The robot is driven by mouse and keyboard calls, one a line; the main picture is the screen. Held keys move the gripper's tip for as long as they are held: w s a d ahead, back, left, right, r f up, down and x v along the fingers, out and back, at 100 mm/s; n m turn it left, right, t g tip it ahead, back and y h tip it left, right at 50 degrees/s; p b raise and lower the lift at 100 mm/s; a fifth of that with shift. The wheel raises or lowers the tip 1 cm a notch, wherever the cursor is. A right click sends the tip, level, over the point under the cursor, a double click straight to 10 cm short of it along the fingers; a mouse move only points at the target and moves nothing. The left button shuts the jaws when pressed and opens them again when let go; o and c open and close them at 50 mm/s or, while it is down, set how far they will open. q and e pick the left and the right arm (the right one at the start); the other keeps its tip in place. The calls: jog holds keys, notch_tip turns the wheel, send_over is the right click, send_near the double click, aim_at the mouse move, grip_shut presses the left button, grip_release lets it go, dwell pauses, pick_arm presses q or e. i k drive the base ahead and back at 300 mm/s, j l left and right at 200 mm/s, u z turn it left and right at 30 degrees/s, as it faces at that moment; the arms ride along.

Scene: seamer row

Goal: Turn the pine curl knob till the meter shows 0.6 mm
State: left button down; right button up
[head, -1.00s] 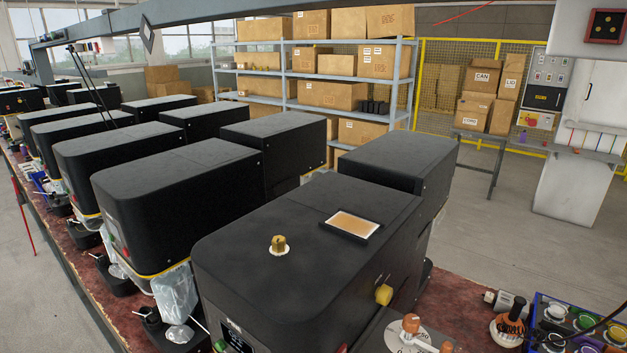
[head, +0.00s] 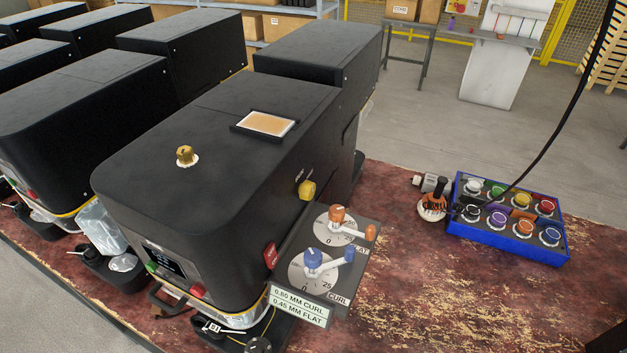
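A blue knob (head: 313,258) with a pale crank arm sits on a round dial marked CURL, on the side panel of the nearest black machine (head: 185,205). An orange knob (head: 337,215) with a similar crank sits on the dial behind it, marked FLAT. No name "pine" is readable on either. Neither gripper is in view.
A blue tray (head: 508,253) of several coloured round pieces lies on the worn red bench (head: 420,300), right of the machine. An orange-and-black spool-like object (head: 434,203) stands beside it. A black cable hangs over the tray. Bench between dials and tray is clear. More black machines stand left.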

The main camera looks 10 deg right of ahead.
aim_at(312, 257)
jog(key=k+j+z, duration=0.1)
jog(key=k+z, duration=0.2)
jog(key=z, duration=0.15)
jog(key=k+z, duration=0.25)
jog(key=z, duration=0.2)
